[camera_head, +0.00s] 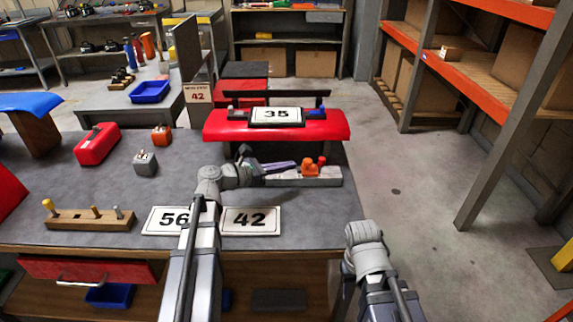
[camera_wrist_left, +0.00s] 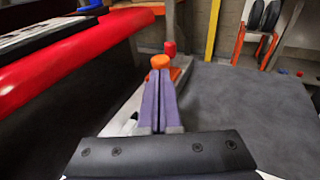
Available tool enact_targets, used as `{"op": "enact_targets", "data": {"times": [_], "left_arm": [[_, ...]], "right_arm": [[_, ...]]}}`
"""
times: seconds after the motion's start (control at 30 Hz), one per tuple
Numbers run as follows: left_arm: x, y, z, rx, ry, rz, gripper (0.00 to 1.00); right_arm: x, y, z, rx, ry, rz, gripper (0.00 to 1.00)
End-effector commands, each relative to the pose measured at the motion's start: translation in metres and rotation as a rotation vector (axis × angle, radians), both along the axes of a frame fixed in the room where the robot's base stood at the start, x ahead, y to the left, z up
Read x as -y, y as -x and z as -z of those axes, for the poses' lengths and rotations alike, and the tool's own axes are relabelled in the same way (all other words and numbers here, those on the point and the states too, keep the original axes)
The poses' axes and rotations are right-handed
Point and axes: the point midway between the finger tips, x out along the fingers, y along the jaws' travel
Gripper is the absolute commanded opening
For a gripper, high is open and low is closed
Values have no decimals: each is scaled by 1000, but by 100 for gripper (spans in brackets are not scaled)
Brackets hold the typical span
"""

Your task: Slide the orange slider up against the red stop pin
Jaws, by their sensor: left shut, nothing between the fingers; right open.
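The orange slider (camera_head: 310,168) sits on a pale grey rail (camera_head: 332,182) on the workbench, right of centre in the head view. The red stop pin (camera_head: 322,160) stands at its right, very close; I cannot tell whether they touch. In the left wrist view the slider's orange knob (camera_wrist_left: 160,61) is just beyond my fingertips, with the red pin (camera_wrist_left: 170,47) behind it. My left gripper (camera_head: 291,166) is shut and empty, its purple-grey fingers pointing at the slider's left side. Contact with the slider is unclear. My right arm shows at lower right, but its fingers are not visible.
A red padded stand (camera_head: 340,125) with a "35" plate rises just behind the rail. Number plates "56" (camera_head: 167,220) and "42" (camera_head: 250,221) lie near the bench's front edge. A wooden peg block (camera_head: 75,222) is at left. Open floor lies to the right.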

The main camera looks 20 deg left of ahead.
Motion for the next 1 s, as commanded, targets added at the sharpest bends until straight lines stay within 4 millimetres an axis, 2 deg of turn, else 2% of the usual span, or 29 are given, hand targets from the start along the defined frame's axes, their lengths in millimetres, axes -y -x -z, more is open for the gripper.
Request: {"op": "enact_targets", "data": {"times": [0.07, 0.7, 1.0], "left_arm": [[0, 5, -3, 0, 0, 0, 0], [-67, 65, -17, 0, 0, -2, 0], [-73, 71, -17, 0, 0, 0, 0]], "right_arm": [[0, 0, -3, 0, 0, 0, 50], [0, 0, -17, 0, 0, 0, 50], [0, 0, -17, 0, 0, 0, 50]]}}
